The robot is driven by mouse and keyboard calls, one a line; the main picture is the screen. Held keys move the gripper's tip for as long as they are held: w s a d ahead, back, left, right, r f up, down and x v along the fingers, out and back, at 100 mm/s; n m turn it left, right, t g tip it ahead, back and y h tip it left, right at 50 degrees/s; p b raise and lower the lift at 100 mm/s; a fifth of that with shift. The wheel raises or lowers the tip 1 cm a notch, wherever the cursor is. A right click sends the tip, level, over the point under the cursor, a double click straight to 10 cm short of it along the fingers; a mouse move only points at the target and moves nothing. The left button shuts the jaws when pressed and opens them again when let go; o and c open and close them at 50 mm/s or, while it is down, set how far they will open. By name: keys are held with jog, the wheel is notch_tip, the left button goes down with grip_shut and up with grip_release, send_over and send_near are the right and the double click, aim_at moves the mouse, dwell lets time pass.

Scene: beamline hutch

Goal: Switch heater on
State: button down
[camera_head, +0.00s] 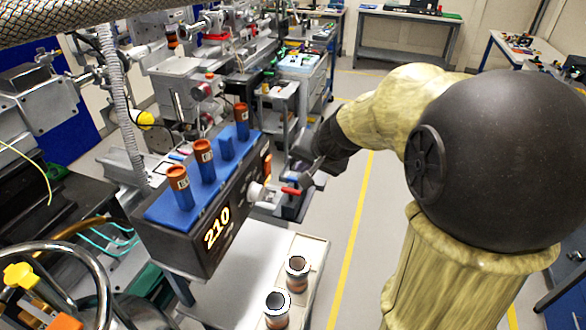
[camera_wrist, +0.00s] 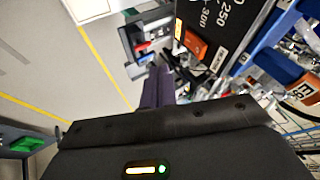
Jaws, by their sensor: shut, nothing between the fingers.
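The heater (camera_head: 185,235) is a dark box with a blue top and a glowing 210 display. A pale round knob (camera_head: 256,192) is on its front panel. An orange switch (camera_head: 267,165) is at the panel's far end; it also shows in the wrist view (camera_wrist: 193,43) beside the 250 and 300 dial marks. My gripper (camera_head: 300,165) is in front of that far end, close to the switch. In the wrist view its shut, empty fingers (camera_wrist: 157,82) point past the switch's left side. I cannot tell whether they touch the panel, or the switch's position.
Orange vials (camera_head: 203,160) stand in the blue top. Two metal-rimmed cups (camera_head: 297,272) stand on the white table (camera_head: 238,285) before the heater. Dense beamline equipment (camera_head: 180,85) fills the left and back. The floor aisle with yellow lines (camera_head: 350,255) is clear.

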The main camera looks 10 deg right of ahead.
jog(key=v, duration=0.4)
jog(key=shift+s+d+f, duration=0.15)
jog(key=shift+d, duration=0.2)
jog(key=s+a+f+n+g+h, duration=0.1)
jog(key=s+f+n+g, duration=0.1)
jog(key=s+f, duration=0.4)
jog(key=s+a+f+n+g+h, duration=0.1)
jog(key=s+f+n+g, duration=0.1)
jog(key=s+f, duration=0.4)
notch_tip(320, 180, down, 4)
jog(key=shift+s+a+r+n+h, duration=0.25)
jog(key=shift+a+n+h, duration=0.1)
jog(key=shift+n, duration=0.45)
